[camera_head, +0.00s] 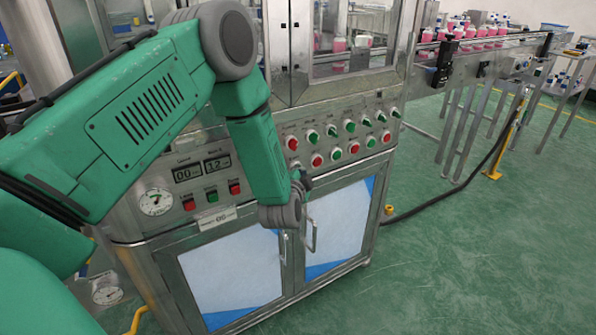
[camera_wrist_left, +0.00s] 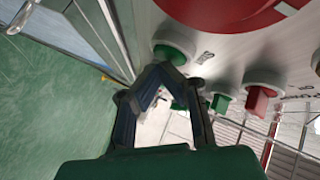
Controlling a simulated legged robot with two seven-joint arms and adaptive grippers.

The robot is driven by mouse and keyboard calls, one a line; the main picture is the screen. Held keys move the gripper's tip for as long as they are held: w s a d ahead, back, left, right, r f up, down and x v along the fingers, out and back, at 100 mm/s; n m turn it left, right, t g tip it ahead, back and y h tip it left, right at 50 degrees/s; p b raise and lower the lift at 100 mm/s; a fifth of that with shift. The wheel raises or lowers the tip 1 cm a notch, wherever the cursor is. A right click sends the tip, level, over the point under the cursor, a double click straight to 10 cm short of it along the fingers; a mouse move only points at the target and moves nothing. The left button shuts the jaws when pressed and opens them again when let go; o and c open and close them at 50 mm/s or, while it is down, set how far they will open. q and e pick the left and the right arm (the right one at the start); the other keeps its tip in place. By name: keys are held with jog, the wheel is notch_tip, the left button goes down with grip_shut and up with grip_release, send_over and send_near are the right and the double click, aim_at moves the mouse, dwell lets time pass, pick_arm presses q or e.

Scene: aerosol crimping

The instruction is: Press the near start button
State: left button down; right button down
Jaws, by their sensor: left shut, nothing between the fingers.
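The control panel of the steel machine carries several green and red buttons, among them a green one (camera_head: 211,195) between two red ones below the number displays. More round buttons, such as a red one (camera_head: 317,160), sit to the right. My left gripper (camera_head: 302,179) is at the panel's front, mostly hidden by its own wrist in the head view. In the left wrist view its fingers (camera_wrist_left: 160,72) are shut and empty, their tips just below a round green button (camera_wrist_left: 172,50). I cannot tell whether they touch it. My right gripper is not in view.
Cabinet doors (camera_head: 232,277) with handles (camera_head: 311,235) lie below the panel. A gauge (camera_head: 156,201) sits at its left. A conveyor (camera_head: 480,48) with pink bottles runs off at the back right. The green floor at right is mostly clear, with a cable across it.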

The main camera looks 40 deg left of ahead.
pick_arm(q)
jog(key=shift+a, duration=0.25)
jog(key=shift+d, duration=0.1)
dwell(0.3)
jog(key=shift+s+d+f, duration=0.1)
jog(key=shift+s+d, duration=0.25)
jog(key=shift+d, duration=0.3)
jog(key=d, duration=0.1)
jog(key=s+d+p, duration=0.1)
jog(key=d, duration=0.1)
jog(key=s+d, duration=0.1)
jog(key=shift+d+p, duration=0.35)
dwell(0.5)
